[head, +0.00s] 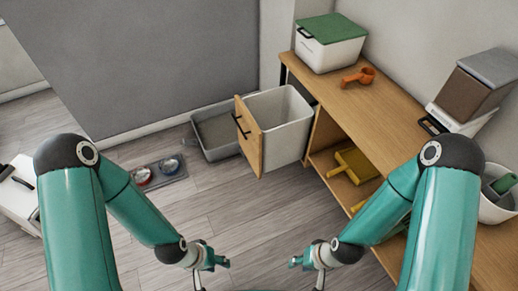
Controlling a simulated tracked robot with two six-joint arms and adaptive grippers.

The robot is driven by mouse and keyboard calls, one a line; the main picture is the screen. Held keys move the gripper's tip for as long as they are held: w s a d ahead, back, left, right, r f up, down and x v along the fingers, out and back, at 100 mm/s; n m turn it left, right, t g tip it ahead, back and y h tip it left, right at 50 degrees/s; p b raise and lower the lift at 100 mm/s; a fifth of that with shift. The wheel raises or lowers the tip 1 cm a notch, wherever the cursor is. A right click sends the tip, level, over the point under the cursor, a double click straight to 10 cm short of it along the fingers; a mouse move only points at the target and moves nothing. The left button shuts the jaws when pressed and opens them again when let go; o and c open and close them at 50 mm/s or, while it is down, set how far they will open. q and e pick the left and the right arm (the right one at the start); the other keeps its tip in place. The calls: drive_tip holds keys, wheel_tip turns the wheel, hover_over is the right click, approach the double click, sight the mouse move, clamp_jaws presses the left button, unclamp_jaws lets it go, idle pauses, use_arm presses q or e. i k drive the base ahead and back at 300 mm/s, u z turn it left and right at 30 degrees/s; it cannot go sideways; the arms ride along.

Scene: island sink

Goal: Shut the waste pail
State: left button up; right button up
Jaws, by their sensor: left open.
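The waste pail (287,145) is a white open-topped bin behind a wooden front panel (248,135) with a black handle (241,127). It stands pulled out from the left side of the wooden bench, with its front facing left. My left gripper (220,258) is open and empty, low in the middle of the view, well short of the pail. My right gripper (296,262) is to the right of it, also apart from the pail. It is too small to tell whether its fingers are open.
A grey tray (198,148) lies on the floor left of the pail, beside a mat with bowls (157,174). The bench (370,110) carries a green-lidded box (332,42) and an orange scoop (358,77). A yellow dustpan (356,165) sits on its shelf.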

sight(274, 125)
drive_tip(key=i, duration=1.3)
drive_tip(key=z, duration=0.3)
